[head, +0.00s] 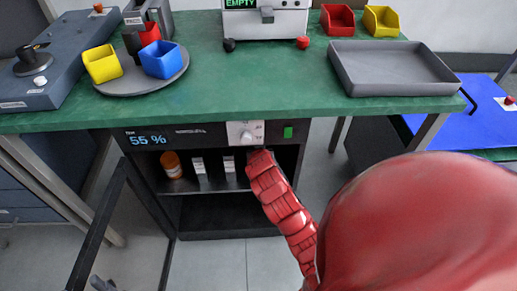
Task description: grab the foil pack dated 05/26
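A dry cabinet (220,217) under the green bench stands with its door (98,238) swung open to the left. On its upper shelf are an orange bottle (172,165) and two small upright packs with white labels, a left one (198,166) and a right one (229,164). Their print is too small to read, so I cannot tell which bears 05/26. My red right arm reaches from the lower right to the cabinet's upper right opening. Its gripper (259,154) is small and dark at the arm's end, and its fingers are not clear. The arm hides the shelf's right part. My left gripper is not in view.
On the green bench (265,75) are a grey tray (391,70), a round plate (141,78) with coloured bins, and a machine reading EMPTY (266,20). The cabinet's lower compartment looks empty.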

